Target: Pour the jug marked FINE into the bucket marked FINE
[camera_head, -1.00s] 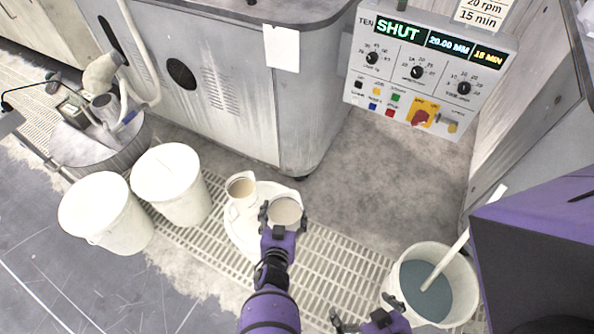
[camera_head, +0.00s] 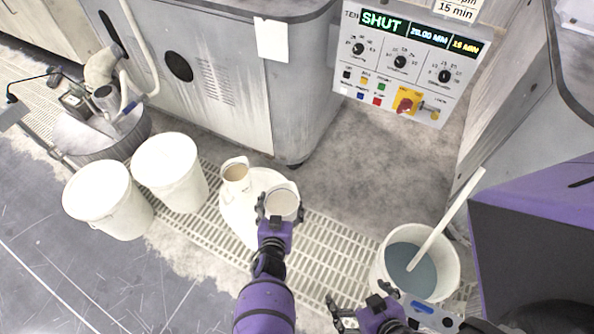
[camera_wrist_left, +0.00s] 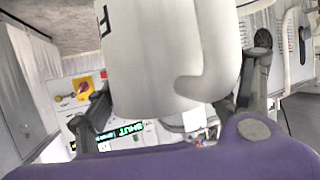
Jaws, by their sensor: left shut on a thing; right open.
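My left gripper (camera_head: 279,217) is shut on a pale jug (camera_head: 283,203), which looks upright, with pale contents, over the near right part of a round white stand (camera_head: 240,217). A second jug (camera_head: 236,186) with beige contents stands on the stand to the left. An open white bucket (camera_head: 377,268) with grey-blue liquid and a stick stands at the right. My right gripper (camera_head: 361,302) is open near this bucket. I can read no bucket marks.
Two white buckets (camera_head: 107,208) (camera_head: 176,180) with closed tops stand at the left. Behind is a grey machine (camera_head: 240,100), and a control panel (camera_head: 400,75) reading SHUT is at the upper right. Floor grating (camera_head: 318,245) lies clear between the stand and the open bucket.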

